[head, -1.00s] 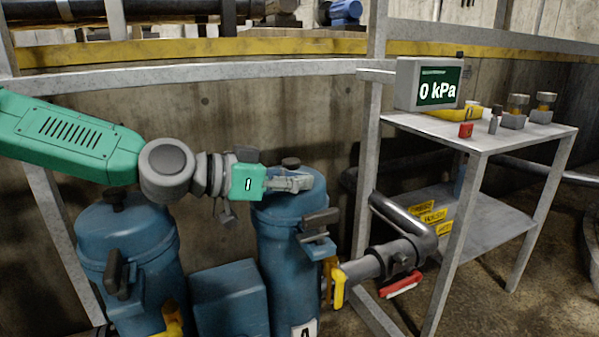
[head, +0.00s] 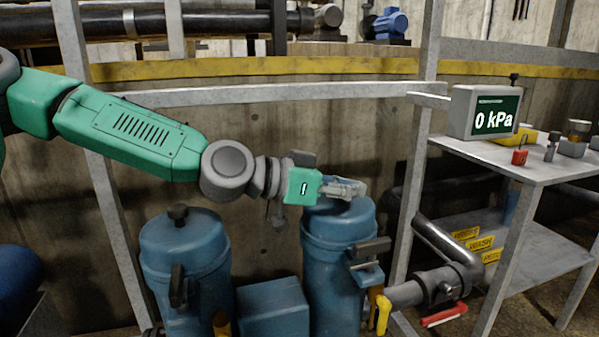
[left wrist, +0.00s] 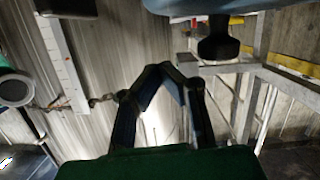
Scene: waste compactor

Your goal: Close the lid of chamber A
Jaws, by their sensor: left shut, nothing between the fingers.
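Two blue chambers stand side by side. The right chamber (head: 335,275) has a domed lid (head: 340,216) that looks seated on its body, with a dark latch handle (head: 371,247) on its right side. My left gripper (head: 345,188) is shut and empty at the top of this lid and hides its knob; I cannot tell if it touches. In the left wrist view the closed fingertips (left wrist: 168,72) are apart from a dark knob (left wrist: 217,47) on a blue surface (left wrist: 225,6). My right gripper is out of view.
The left chamber (head: 187,255) has a knob and latch. A blue box (head: 273,308) stands between the chambers. A grey rail (head: 290,93) runs behind. At right, a metal shelf (head: 545,172) holds a 0 kPa display (head: 485,112), beside a pipe with a red-handled valve (head: 444,316).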

